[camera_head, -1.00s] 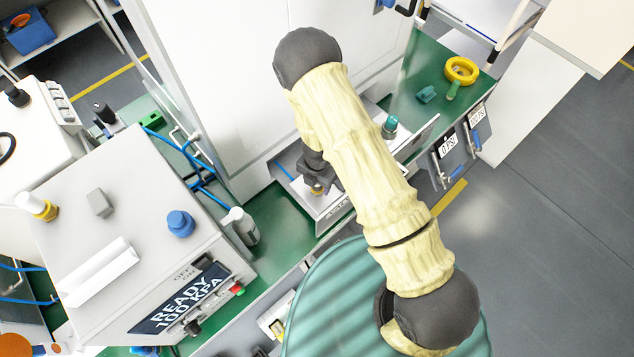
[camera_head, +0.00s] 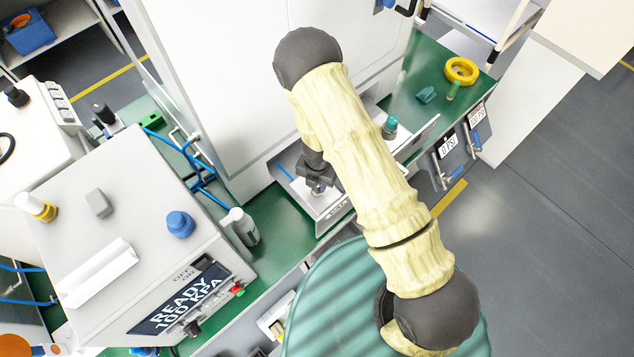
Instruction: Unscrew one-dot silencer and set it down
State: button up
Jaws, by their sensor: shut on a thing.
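A teal-topped cylindrical part (camera_head: 390,125) stands to the right, beyond my arm.
A control box (camera_head: 130,230) reading "READY 100 KPA" and a grey-white cylinder (camera_head: 243,227) stand left. A white cabinet (camera_head: 235,80) rises close behind. A yellow ring (camera_head: 461,71) and a small teal block (camera_head: 426,95) lie far right, with some bare green bench (camera_head: 408,78) beside them.

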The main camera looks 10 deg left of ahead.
jog(key=shift+n, duration=0.8)
jog(key=shift+n, duration=0.8)
jog(key=shift+n+b, duration=0.35)
jog(key=shift+n, duration=0.55)
jog(key=shift+n, duration=0.8)
